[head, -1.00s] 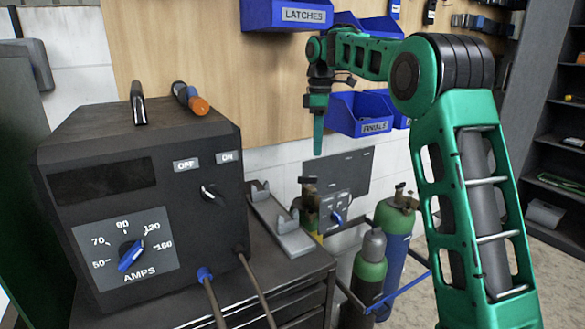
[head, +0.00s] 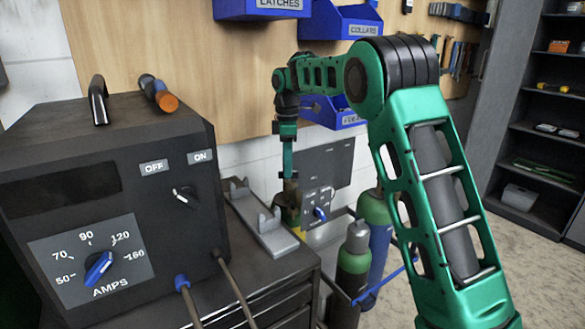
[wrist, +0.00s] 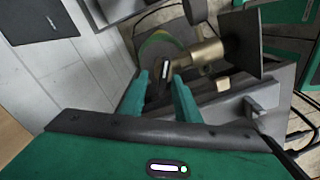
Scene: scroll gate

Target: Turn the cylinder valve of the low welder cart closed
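My gripper (head: 287,170) points down over a brass valve (head: 290,184) on top of a green and yellow cylinder (head: 288,210), beside a low grey welder panel with a blue knob (head: 320,213). In the wrist view my gripper (wrist: 163,97) shows two green fingers spread apart. A dark handle (wrist: 163,72) with a white mark lies between or just beyond the fingertips. The brass valve body (wrist: 203,54) extends to the right of it, above the green cylinder shoulder (wrist: 155,48). Contact between fingers and handle cannot be told.
A large black welder (head: 110,190) on a dark cabinet stands at the left, with a grey bracket (head: 262,222) beside it. Two other gas cylinders (head: 378,215) (head: 354,265) stand right of the valve. Blue bins (head: 340,22) hang on the wall above. Floor is clear at the right.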

